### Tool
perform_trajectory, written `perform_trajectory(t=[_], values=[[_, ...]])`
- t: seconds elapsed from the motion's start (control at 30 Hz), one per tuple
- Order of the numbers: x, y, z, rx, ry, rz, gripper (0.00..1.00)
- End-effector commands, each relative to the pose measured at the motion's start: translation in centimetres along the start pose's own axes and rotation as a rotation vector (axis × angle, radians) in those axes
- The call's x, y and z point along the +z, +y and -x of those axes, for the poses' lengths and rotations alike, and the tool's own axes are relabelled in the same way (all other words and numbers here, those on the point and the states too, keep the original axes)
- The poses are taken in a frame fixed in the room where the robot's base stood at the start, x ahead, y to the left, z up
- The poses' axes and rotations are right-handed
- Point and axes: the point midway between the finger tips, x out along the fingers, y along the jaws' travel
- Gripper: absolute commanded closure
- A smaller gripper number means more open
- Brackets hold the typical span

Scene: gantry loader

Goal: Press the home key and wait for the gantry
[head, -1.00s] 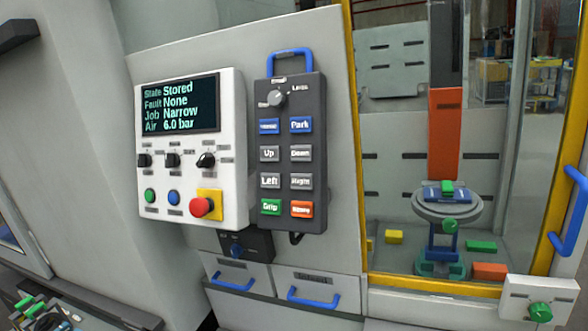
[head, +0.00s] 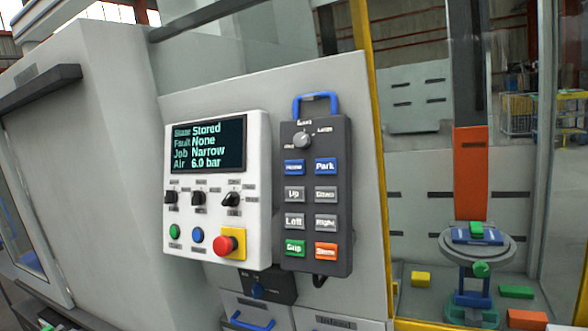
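The blue Home key (head: 294,167) is at the upper left of the dark grey pendant (head: 343,240), beside the blue Park key (head: 326,165). The pendant has a blue handle on top and hangs on the grey cabinet wall. The screen (head: 208,145) to its left reads State Stored, Fault None, Job Narrow, Air 6.0 bar. Behind the glass at the right, an orange gantry column (head: 471,175) stands above a round grey table (head: 505,244) with a blue and green part on it. My gripper is not in view.
A red stop button (head: 226,245) on a yellow plate sits on the white panel (head: 257,190). A yellow post (head: 372,130) edges the glass. Yellow (head: 420,279), green (head: 516,292) and orange (head: 526,319) blocks lie inside the enclosure. Blue-handled drawers are below the panel.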

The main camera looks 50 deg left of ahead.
Motion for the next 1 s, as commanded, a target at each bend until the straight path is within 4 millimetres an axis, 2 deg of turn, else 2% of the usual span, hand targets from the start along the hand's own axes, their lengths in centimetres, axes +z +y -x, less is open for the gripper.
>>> perform_trajectory(t=[0.03, 0.1, 1.0], values=[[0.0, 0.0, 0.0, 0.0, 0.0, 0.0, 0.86], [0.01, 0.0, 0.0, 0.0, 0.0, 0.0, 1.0], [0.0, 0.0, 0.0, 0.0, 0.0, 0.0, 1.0]])
